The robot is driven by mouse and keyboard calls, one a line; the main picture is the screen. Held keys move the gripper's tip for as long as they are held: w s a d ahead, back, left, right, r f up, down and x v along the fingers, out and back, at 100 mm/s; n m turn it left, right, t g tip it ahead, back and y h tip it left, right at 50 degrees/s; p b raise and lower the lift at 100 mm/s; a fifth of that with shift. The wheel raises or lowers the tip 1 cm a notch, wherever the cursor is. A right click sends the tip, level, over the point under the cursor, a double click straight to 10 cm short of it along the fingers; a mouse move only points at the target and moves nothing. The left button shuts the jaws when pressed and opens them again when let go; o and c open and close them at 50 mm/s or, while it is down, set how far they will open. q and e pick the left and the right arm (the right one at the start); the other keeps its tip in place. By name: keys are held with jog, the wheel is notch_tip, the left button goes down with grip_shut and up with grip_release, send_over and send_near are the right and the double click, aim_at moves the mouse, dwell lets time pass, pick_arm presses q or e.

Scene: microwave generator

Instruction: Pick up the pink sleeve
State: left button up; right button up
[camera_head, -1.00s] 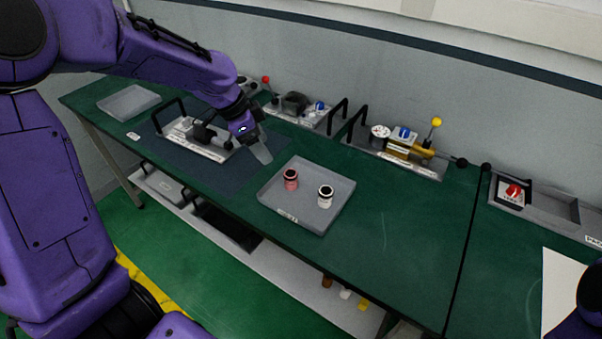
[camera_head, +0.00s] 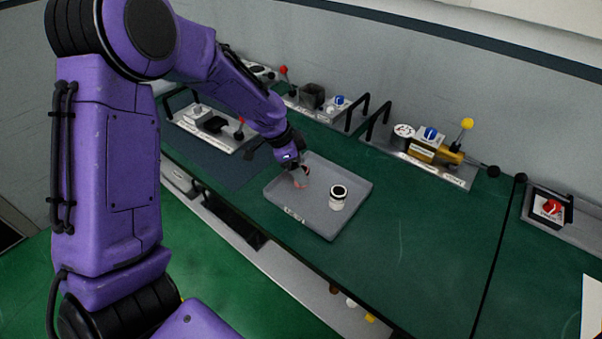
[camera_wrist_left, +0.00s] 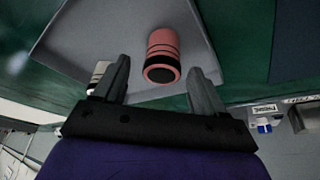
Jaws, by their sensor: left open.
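The pink sleeve (camera_wrist_left: 163,52) stands in the grey tray (camera_head: 330,232); it has a dark ring at its end. In the head view the sleeve (camera_head: 306,171) is mostly hidden behind my left gripper (camera_head: 301,180). In the left wrist view my left gripper (camera_wrist_left: 157,88) is open, and the sleeve shows between and just beyond its two fingertips, not gripped. A white sleeve with a dark top (camera_head: 338,197) stands to the right in the same tray, and part of it shows beside the left finger in the wrist view (camera_wrist_left: 98,72). My right gripper is not in view.
A fixture with a yellow-knobbed lever (camera_head: 435,150) stands behind the tray to the right. Another fixture (camera_head: 212,127) sits on a dark mat to the left. A red-switch box (camera_head: 549,207) is at far right. The green tabletop right of the tray is clear.

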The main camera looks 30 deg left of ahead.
pick_arm(q)
jog(key=shift+x, duration=1)
jog(key=shift+r, duration=0.15)
jog(key=c, duration=1.2)
jog(key=shift+w+r, duration=0.1)
